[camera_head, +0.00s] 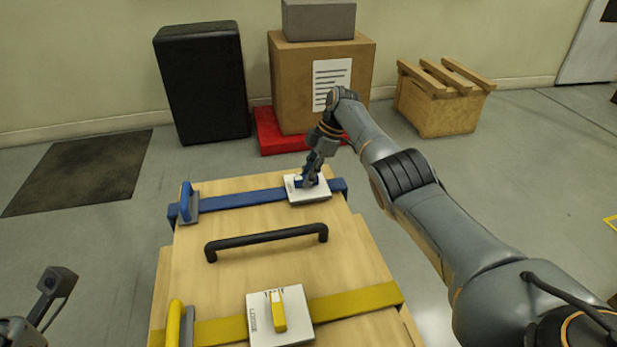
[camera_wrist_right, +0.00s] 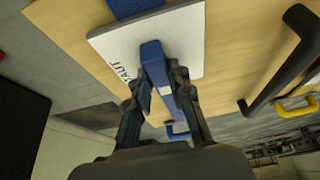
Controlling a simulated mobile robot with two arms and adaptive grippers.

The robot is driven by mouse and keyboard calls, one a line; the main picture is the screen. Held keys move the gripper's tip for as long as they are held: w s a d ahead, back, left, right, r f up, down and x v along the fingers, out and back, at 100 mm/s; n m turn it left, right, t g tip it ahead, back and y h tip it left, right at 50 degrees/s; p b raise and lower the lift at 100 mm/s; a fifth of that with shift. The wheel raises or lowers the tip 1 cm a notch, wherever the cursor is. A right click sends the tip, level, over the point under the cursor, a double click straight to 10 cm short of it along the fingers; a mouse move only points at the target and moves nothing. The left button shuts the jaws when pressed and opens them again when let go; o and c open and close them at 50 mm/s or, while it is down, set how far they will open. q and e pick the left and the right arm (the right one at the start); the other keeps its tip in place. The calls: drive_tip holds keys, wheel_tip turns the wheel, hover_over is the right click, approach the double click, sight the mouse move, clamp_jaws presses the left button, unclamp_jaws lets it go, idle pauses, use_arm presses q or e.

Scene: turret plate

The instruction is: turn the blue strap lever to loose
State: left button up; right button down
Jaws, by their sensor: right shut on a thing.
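The blue strap lever (camera_wrist_right: 152,62) stands on a white plate (camera_wrist_right: 108,43) in the right wrist view. Dark letters reading "TAUT" show on the plate beside the lever. My right gripper (camera_wrist_right: 160,92) is shut on the lever, one finger on each side. In the head view, the white plate (camera_head: 318,194) sits on the blue strap (camera_head: 240,198) at the far side of the wooden crate (camera_head: 200,262). My right gripper (camera_head: 311,176) comes down on it from above and hides most of the lever. Part of my left arm shows at the lower left, but its fingers do not.
A black handle (camera_head: 265,242) rises from the crate top nearer than the blue strap. A yellow strap (camera_head: 355,302) with a yellow lever (camera_head: 278,312) on a white plate lies closer.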

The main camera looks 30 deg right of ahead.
drive_tip(key=shift+f, duration=0.1)
drive_tip(key=c, duration=1.2)
unclamp_jaws()
drive_tip(key=v, duration=1.2)
